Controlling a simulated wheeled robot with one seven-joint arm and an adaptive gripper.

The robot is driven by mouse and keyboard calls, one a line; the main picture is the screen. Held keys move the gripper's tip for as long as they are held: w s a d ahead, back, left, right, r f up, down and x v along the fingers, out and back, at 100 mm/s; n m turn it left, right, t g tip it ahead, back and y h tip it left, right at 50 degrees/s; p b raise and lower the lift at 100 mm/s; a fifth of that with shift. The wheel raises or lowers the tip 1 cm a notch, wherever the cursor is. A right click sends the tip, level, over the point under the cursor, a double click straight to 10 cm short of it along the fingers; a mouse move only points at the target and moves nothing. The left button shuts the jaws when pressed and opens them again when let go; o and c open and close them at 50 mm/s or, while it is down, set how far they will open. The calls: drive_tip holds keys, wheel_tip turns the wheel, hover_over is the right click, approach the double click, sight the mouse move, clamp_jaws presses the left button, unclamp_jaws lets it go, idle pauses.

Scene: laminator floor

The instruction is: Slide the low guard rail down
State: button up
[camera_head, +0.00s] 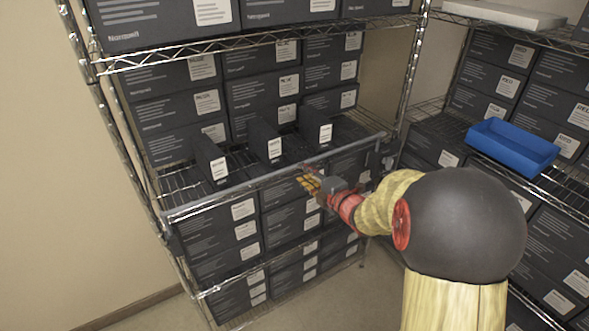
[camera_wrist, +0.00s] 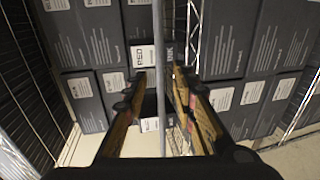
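The low guard rail (camera_head: 238,187) is a thin grey bar running across the front of the left rack, in front of the middle shelf. In the wrist view, the rail (camera_wrist: 158,40) runs upright through the picture's middle. My gripper (camera_head: 308,181) is at the rail, right of its middle. In the wrist view, my gripper (camera_wrist: 158,80) has its two orange-brown fingers apart, one on each side of the rail. The right fingertip looks close to the rail; I cannot tell whether it touches.
Dark boxes (camera_head: 274,148) stand upright on the shelf behind the rail, with more boxes stacked above and below. Chrome rack posts (camera_head: 412,75) flank the shelf. A blue bin (camera_head: 512,148) sits on the right rack. Floor shows at the bottom left.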

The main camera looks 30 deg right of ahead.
sight(296, 167)
drive_tip(key=w, duration=0.2)
drive_tip(key=w+f, duration=0.1)
drive_tip(key=w, duration=0.4)
drive_tip(key=shift+f, duration=0.25)
drive_tip(key=shift+c, duration=0.6)
drive_tip(key=shift+a, duration=0.1)
clamp_jaws()
